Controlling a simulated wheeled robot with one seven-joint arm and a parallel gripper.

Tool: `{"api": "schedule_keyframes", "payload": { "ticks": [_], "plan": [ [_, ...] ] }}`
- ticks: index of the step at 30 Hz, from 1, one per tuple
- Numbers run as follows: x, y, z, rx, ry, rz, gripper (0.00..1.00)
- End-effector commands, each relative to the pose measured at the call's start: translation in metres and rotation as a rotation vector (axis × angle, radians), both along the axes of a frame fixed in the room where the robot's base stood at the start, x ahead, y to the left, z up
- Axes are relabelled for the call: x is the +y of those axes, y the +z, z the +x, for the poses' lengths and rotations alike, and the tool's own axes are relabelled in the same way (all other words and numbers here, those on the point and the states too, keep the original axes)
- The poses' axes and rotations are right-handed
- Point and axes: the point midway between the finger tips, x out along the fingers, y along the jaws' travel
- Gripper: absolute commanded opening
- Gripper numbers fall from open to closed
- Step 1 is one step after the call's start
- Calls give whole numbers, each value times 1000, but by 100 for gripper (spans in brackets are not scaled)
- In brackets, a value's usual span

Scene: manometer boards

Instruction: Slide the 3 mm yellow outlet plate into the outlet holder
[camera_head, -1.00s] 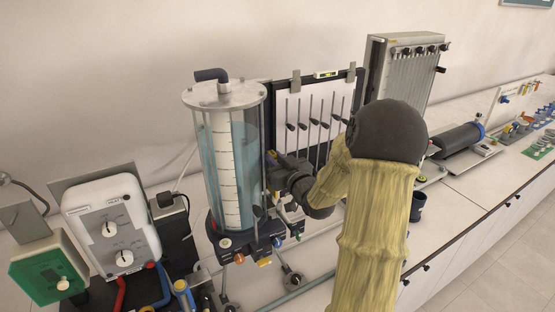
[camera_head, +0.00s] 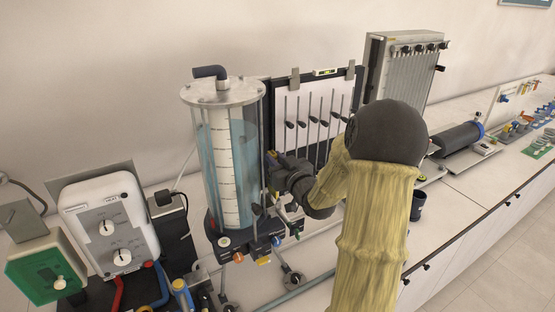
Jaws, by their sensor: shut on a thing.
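I cannot tell the outlet holder apart from the parts at the tank's right side and base. My arm hides the bench to the right of the gripper.
A manometer board (camera_head: 318,115) stands right behind my gripper, with a taller tube board (camera_head: 400,75) farther right. A white control box (camera_head: 105,225) and a green box (camera_head: 45,275) are at the left. A dark cup (camera_head: 418,202) stands on the bench right of my arm.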

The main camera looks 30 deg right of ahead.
Motion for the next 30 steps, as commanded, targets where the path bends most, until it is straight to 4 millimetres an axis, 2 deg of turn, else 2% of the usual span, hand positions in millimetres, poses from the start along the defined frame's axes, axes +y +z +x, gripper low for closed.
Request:
{"api": "schedule_keyframes", "payload": {
  "ticks": [30],
  "plan": [
    [-2,-21,-1,0,-4,0,0]
  ]
}}
